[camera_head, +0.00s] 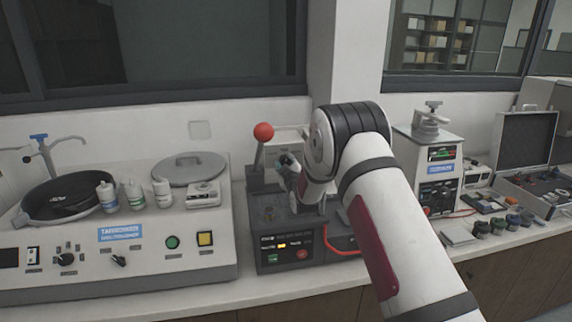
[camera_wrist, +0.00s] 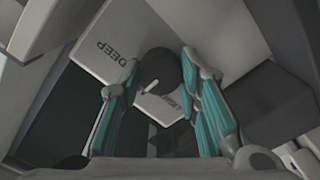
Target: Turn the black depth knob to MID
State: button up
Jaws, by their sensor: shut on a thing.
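The black depth knob (camera_wrist: 158,69) is round and sits on a pale panel (camera_wrist: 98,45) in the wrist view. The panel carries the word DEEP to the left of the knob and a partly covered word, seemingly LIGHT, below it. A white pointer mark shows at the knob's lower left edge. I see no MID label. My gripper (camera_wrist: 159,68) has its teal-padded fingers on either side of the knob, shut on it. In the head view my gripper (camera_head: 288,164) is at the mounting press (camera_head: 285,252), partly hidden by my arm; the knob cannot be made out there.
A lever with a red ball (camera_head: 263,132) stands just left of my gripper. A polishing machine (camera_head: 130,262) with bottles on top fills the left bench. A second tester (camera_head: 430,165), small pots and an open case (camera_head: 526,140) stand right. A red cable lies beside the press.

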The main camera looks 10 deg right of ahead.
jog(key=o, duration=1.1)
jog(key=shift+o, duration=0.2)
